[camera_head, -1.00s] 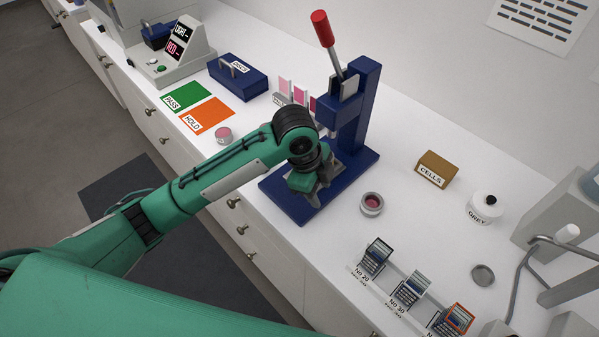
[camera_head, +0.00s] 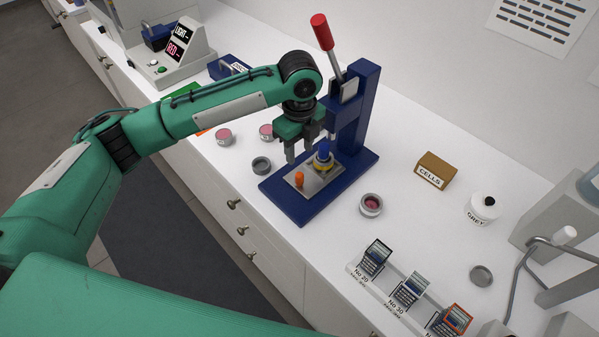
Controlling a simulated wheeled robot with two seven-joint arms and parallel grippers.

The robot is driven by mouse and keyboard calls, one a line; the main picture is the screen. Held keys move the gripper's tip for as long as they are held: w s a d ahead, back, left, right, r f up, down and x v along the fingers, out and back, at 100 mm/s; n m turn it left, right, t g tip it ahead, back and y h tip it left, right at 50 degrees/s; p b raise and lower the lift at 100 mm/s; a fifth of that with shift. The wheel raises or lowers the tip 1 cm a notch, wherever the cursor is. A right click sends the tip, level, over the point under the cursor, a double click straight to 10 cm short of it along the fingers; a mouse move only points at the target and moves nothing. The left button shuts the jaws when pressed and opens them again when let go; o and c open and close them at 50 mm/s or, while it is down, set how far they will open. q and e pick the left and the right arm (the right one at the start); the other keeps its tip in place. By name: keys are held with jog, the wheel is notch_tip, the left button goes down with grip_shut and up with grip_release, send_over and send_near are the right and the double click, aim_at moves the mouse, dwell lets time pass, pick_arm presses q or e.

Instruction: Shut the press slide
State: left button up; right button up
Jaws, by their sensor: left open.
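The blue press (camera_head: 365,105) stands on the counter with its red-tipped lever (camera_head: 322,32) raised. Its metal slide plate (camera_head: 318,183) lies on the blue base, with an orange knob (camera_head: 299,179) at the front end. A yellow ring with a blue-topped piece (camera_head: 323,158) sits on the plate toward the column. The plate's back end is partly hidden, so I cannot tell how far it is in. My left gripper (camera_head: 304,152) is open and empty, pointing down above the plate, behind the knob and apart from it. My right gripper is not in view.
Small pink jars (camera_head: 223,137) and a dark empty cup (camera_head: 261,165) stand left of the press. A pink-filled cup (camera_head: 371,204) stands right, near the CELLS box (camera_head: 435,170) and GREY jar (camera_head: 483,208). Numbered cards (camera_head: 408,290) stand in front.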

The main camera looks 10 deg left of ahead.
aim_at(299, 174)
pick_arm(q)
notch_tip(299, 174, down, 10)
jog(key=shift+f+p, duration=0.2)
jog(key=shift+p, duration=0.85)
